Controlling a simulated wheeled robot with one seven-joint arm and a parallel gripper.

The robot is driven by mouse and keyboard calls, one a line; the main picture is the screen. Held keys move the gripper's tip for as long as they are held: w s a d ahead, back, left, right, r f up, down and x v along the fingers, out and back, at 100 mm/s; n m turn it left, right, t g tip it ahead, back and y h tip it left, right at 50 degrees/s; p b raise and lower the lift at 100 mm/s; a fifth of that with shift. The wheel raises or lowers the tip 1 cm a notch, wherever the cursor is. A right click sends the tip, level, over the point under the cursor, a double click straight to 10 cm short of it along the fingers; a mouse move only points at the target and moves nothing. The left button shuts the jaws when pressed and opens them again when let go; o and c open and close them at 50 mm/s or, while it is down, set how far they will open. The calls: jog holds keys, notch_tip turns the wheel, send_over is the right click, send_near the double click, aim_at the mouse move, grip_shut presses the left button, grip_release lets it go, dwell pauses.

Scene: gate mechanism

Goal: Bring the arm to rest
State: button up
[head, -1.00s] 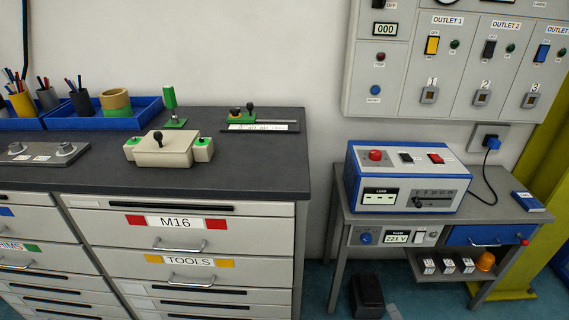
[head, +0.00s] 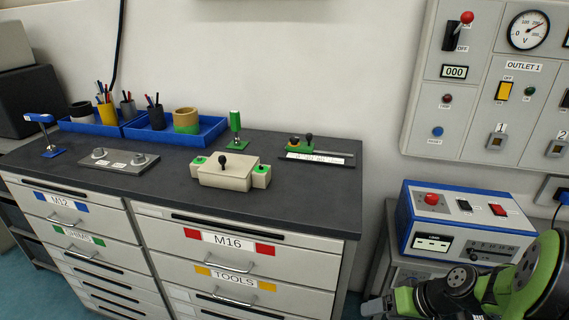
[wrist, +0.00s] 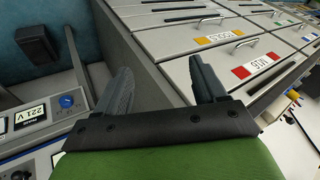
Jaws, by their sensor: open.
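My gripper (wrist: 160,90) shows in the wrist view with its two dark fingers spread apart and nothing between them. Behind it are the side of the drawer cabinet and the floor. In the head view, part of my green and black arm shows at the lower right, in front of the small table with the blue and white power unit (head: 465,222).
The drawer cabinet's dark worktop (head: 110,190) holds a beige block with a black knob (head: 226,172), a green-handled piece (head: 235,125), a slide with a scale (head: 318,155) and blue trays (head: 150,133). A wall panel (head: 490,90) hangs at the right.

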jog(key=s+a+r+h+p, duration=0.1)
jog(key=s+a+r, duration=0.3)
jog(key=s+r, duration=0.4)
jog(key=s+a+r+t+h+p, duration=0.1)
jog(key=s+a+r+h, duration=0.3)
jog(key=s+r, duration=0.4)
notch_tip(320, 180, up, 4)
jog(key=shift+s+a+f+h+p, duration=0.2)
jog(key=shift+s+h+p, duration=0.1)
jog(key=shift+p, duration=0.4)
